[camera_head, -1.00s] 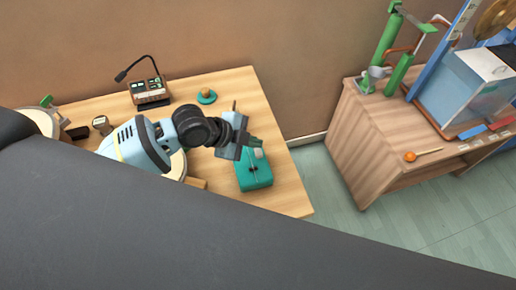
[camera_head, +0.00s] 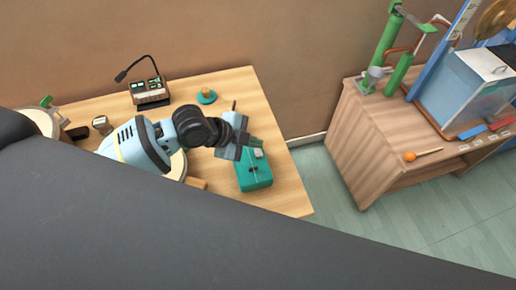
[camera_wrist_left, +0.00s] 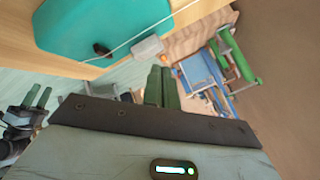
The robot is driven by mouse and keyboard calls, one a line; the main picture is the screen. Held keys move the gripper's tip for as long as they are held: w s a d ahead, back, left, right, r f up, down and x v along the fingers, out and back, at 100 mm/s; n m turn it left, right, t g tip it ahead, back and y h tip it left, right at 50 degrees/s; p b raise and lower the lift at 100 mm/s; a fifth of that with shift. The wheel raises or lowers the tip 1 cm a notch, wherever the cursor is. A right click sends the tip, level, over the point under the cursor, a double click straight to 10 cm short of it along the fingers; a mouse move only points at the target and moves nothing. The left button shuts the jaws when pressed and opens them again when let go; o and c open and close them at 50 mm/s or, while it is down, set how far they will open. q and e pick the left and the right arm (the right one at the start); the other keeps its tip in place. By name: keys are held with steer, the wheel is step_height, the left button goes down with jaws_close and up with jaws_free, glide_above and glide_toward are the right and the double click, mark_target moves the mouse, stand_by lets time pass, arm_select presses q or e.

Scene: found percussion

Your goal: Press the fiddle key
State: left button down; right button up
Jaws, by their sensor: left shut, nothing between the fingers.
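The fiddle is a teal box (camera_head: 254,177) with a thin string, near the right edge of the wooden table; it also shows at the top of the left wrist view (camera_wrist_left: 85,25). A small pale grey block, seemingly its key (camera_head: 258,153), sits at its far end and shows in the left wrist view (camera_wrist_left: 148,48). My left gripper (camera_head: 257,143) is shut and empty, its dark green fingers (camera_wrist_left: 161,86) close by the key. I cannot tell whether they touch it. My right gripper (camera_wrist_left: 37,97) shows at the left wrist view's left edge, its fingers apart.
A microphone console (camera_head: 150,92) and a teal disc with a knob (camera_head: 207,97) stand at the table's back. A second wooden table (camera_head: 365,140) at right, across a floor gap, bears green tubes, a clear box (camera_head: 465,95) and an orange-headed mallet (camera_head: 410,157).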

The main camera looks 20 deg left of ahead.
arm_select(q)
steer(key=shift+f, duration=0.4)
arm_select(e)
steer(key=shift+s+d+f, duration=0.1)
steer(key=shift+s+f, duration=0.05)
steer(key=shift+f, duration=0.05)
